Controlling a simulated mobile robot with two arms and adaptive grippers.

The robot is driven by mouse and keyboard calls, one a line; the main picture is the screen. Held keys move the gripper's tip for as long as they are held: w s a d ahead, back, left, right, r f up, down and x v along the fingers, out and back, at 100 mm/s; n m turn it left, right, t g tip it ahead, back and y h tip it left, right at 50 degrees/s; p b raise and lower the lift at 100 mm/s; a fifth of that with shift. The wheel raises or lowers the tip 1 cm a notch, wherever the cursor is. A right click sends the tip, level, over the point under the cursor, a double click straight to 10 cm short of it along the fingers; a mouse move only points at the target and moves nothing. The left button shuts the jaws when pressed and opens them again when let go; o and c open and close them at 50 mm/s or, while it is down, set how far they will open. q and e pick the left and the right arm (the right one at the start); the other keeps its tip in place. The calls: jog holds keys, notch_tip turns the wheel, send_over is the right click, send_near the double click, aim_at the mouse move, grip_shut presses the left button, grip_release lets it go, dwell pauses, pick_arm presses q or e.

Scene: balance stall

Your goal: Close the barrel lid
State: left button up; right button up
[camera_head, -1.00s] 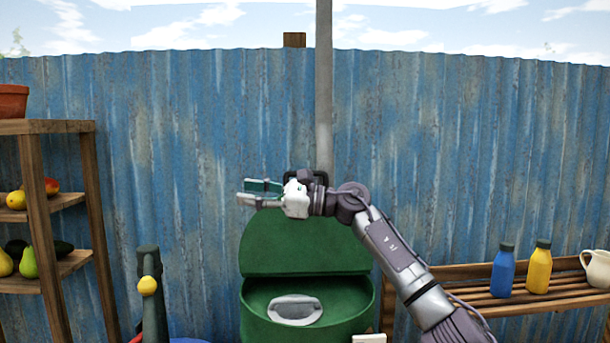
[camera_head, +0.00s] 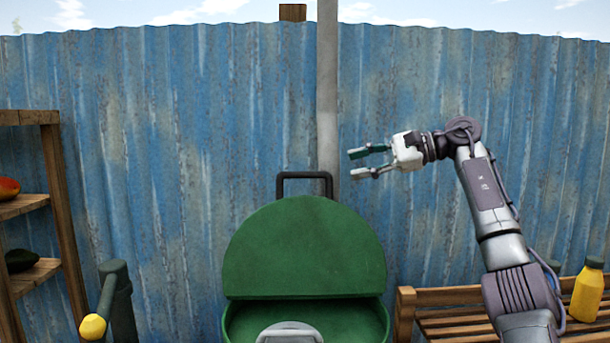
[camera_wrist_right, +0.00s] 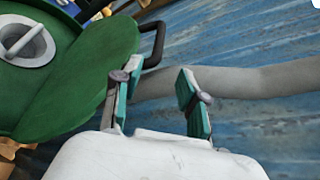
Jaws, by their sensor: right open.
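The green barrel (camera_head: 240,322) stands in the lower middle of the head view. Its green lid (camera_head: 304,250) is raised, tilted up at the back, with a dark handle (camera_head: 304,176) on its top edge. My right gripper (camera_head: 356,163) is open and empty, up and to the right of the lid, apart from it. In the right wrist view the open fingers (camera_wrist_right: 155,92) show in front of the fence, with the lid (camera_wrist_right: 108,60) and handle (camera_wrist_right: 155,40) to the left. My left gripper is not in view.
A blue corrugated fence (camera_head: 160,150) with a grey pole (camera_head: 327,100) stands behind. A wooden shelf (camera_head: 62,210) is at left, and a dark green post-like object with a yellow knob (camera_head: 93,326) is near it. A wooden bench (camera_head: 440,296) with a yellow bottle (camera_head: 588,290) is at right.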

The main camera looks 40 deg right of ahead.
aim_at(311, 173)
jog(key=x, duration=0.3)
jog(key=p+x, duration=0.1)
jog(key=x, duration=0.2)
jog(key=a+x, duration=0.1)
jog(key=x, duration=0.2)
jog(key=shift+a+r, duration=0.2)
jog(key=p+x, duration=0.1)
jog(key=x, duration=0.2)
jog(key=shift+w+a, duration=0.1)
jog(key=shift+a, duration=0.1)
jog(key=shift+w+f, duration=0.1)
jog(key=shift+w, duration=0.05)
jog(key=shift+d, duration=0.1)
jog(key=shift+c, duration=0.4)
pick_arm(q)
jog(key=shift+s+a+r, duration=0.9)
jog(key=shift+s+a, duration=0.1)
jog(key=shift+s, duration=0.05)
pick_arm(e)
grip_shut()
